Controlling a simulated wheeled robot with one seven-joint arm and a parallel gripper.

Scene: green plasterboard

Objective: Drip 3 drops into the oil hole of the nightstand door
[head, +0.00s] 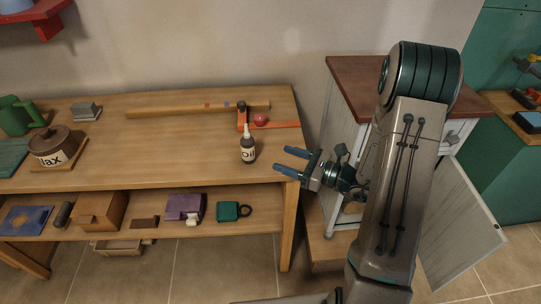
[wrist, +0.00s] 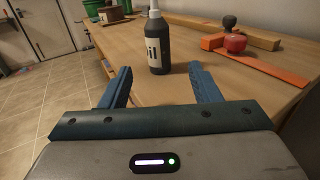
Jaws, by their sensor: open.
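The dark oil bottle (head: 248,150) with a pale nozzle and a cream label stands upright on the wooden workbench, near its right front corner. It also shows in the wrist view (wrist: 158,45), beyond and between the fingertips. My gripper (head: 284,164) is open and empty, just right of the bottle and apart from it; its blue fingers also show in the wrist view (wrist: 160,78). The white nightstand (head: 342,135) with a brown top stands at the right, partly behind my arm. Its door (head: 465,225) hangs open at the lower right. I cannot make out the oil hole.
The workbench (head: 180,155) carries a long wooden bar (head: 180,109), an orange square (head: 272,125) with a red round item (head: 261,120), and a wax pot (head: 52,146) at left. Several items lie on the shelf below. The bench middle is clear.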

